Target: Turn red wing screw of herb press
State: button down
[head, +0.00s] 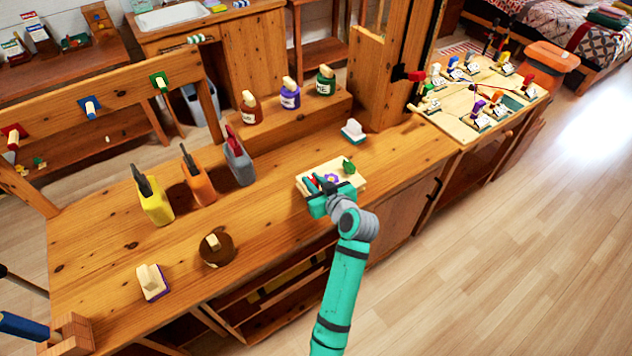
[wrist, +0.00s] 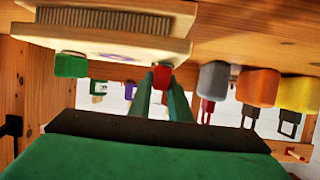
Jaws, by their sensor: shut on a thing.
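The herb press (head: 350,184) is a pale wooden block lying on the workbench. In the wrist view the press (wrist: 60,38) appears upside down across the top. The red wing screw (wrist: 162,76) stands out from it between my fingertips. In the head view my gripper (head: 317,184) is at the left part of the press and largely hides that screw. In the wrist view my gripper (wrist: 162,92) has both fingers closed around the red screw. A green knob (head: 349,166) is at the press's right end, with a purple flower-shaped part (head: 332,178) between.
A white-topped block (head: 353,131) stands behind the press. Yellow (head: 154,203), orange (head: 199,185) and grey (head: 239,163) holders stand to the left. Three bottles (head: 290,96) are on a raised shelf. A wooden post (head: 378,70) rises behind.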

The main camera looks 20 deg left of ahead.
jog(key=shift+a+m, duration=0.15)
jog(key=shift+m, duration=0.15)
jog(key=shift+d+m+t+h, duration=0.25)
jog(key=shift+m+t+h, duration=0.35)
jog(key=shift+t+h, duration=0.15)
jog(key=shift+s+a+m+t+h, duration=0.1)
jog(key=shift+a+m+t+h, duration=0.5)
jog(key=shift+m+h, duration=0.4)
jog(key=shift+d+m+t+h, duration=0.1)
jog(key=shift+m+t+h, duration=0.25)
jog(key=shift+m+h, duration=0.4)
jog(key=m+h, duration=0.2)
jog(key=shift+d+t+h, duration=0.2)
jog(key=shift+t+h, duration=0.1)
jog(key=shift+h, duration=0.1)
jog(key=m+h, duration=0.3)
jog(key=shift+m+h, duration=0.25)
jog(key=shift+h, duration=0.05)
jog(key=m+g+h, duration=0.2)
jog(key=m+h, duration=0.3)
jog(key=shift+h, duration=0.4)
jog(key=shift+d+m+g+h, duration=0.1)
jog(key=shift+m+g+h, duration=0.4)
jog(key=shift+m+g, duration=0.15)
jog(key=shift+f, duration=0.1)
